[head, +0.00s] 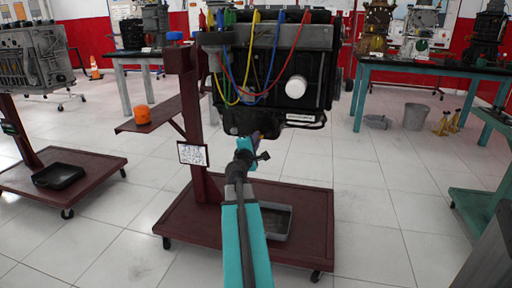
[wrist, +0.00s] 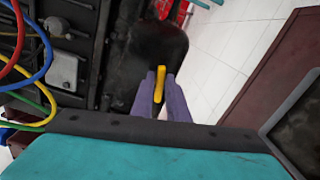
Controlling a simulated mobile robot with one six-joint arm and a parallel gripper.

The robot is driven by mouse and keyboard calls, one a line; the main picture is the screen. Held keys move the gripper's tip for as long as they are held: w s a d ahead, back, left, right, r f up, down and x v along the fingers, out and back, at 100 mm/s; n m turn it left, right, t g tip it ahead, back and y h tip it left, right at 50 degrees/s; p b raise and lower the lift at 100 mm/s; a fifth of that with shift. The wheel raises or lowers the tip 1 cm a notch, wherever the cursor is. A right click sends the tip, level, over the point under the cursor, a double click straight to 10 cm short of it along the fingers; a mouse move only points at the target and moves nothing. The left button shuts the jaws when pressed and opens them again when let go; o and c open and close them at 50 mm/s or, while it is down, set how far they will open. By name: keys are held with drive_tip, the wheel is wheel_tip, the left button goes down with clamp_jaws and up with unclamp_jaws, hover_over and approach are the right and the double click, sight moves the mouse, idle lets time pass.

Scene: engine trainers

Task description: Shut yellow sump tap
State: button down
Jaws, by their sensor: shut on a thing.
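The yellow sump tap (wrist: 161,78) shows in the wrist view as a narrow yellow handle at the black sump (wrist: 150,45) under the engine. My gripper (wrist: 160,88) has its two purple fingers on either side of the handle, shut on it. In the head view my gripper (head: 256,137) reaches up to the underside of the engine (head: 270,70). There the tap is mostly hidden behind my gripper.
The engine hangs on a dark red wheeled stand (head: 185,225) with a grey drain tray (head: 275,222) on its base. Coloured cables (wrist: 30,60) hang close on the left in the wrist view. An orange filter (head: 142,114) sits on the stand's side shelf.

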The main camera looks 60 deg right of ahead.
drive_tip(key=shift+f+m+b, duration=0.15)
drive_tip(key=shift+m+b, duration=0.85)
drive_tip(key=shift+m, duration=0.2)
drive_tip(key=c, duration=1.8)
unclamp_jaws()
drive_tip(key=shift+c, duration=0.2)
drive_tip(key=shift+a, duration=0.15)
